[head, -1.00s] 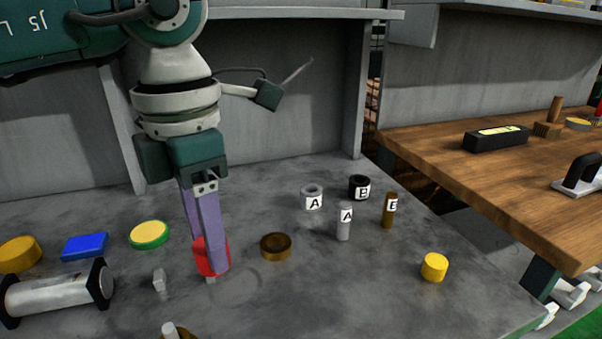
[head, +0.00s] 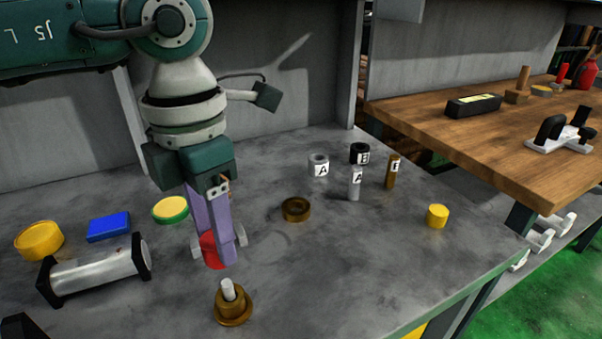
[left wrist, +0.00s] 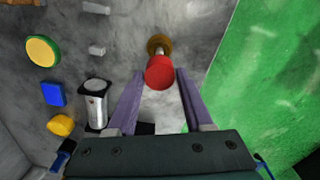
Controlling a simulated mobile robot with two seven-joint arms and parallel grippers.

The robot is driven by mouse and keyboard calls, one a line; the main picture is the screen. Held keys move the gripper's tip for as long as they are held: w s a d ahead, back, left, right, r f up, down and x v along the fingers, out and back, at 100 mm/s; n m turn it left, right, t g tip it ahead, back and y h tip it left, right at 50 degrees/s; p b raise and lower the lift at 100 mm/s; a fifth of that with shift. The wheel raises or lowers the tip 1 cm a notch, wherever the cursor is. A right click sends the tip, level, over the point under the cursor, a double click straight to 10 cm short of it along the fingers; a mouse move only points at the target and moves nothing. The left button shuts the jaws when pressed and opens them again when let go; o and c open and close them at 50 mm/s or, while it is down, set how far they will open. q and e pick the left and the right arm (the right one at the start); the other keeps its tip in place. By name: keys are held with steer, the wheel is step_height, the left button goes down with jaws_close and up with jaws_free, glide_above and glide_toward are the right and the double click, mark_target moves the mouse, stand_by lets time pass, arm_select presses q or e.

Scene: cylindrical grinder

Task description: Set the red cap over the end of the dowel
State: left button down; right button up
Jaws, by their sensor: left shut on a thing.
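My left gripper (head: 222,258) points down over the bench, its purple fingers shut on the red cap (head: 213,251). The cap also shows between the fingers in the left wrist view (left wrist: 160,72). The pale dowel (head: 228,289) stands upright in a round brass-coloured base (head: 234,313), just in front of the cap in the head view. In the left wrist view, the base (left wrist: 158,42) lies just beyond the cap, which partly hides the dowel. The cap is apart from the dowel in the head view. My right gripper is not in view.
Left are a silver cylinder with black ends (head: 97,271), a blue block (head: 109,226) and yellow pieces (head: 38,240). Right are a brass ring (head: 297,209), labelled rings and pegs, and a yellow cylinder (head: 437,216).

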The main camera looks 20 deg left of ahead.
mark_target(225, 282)
arm_select(q)
steer(key=shift+f+b, duration=1.1)
steer(key=shift+f, duration=0.25)
steer(key=shift+f+b, duration=2)
steer(key=shift+f, duration=0.3)
steer(key=shift+c, duration=1.1)
jaws_free()
step_height(225, 282, up, 10)
steer(key=shift+p, duration=0.35)
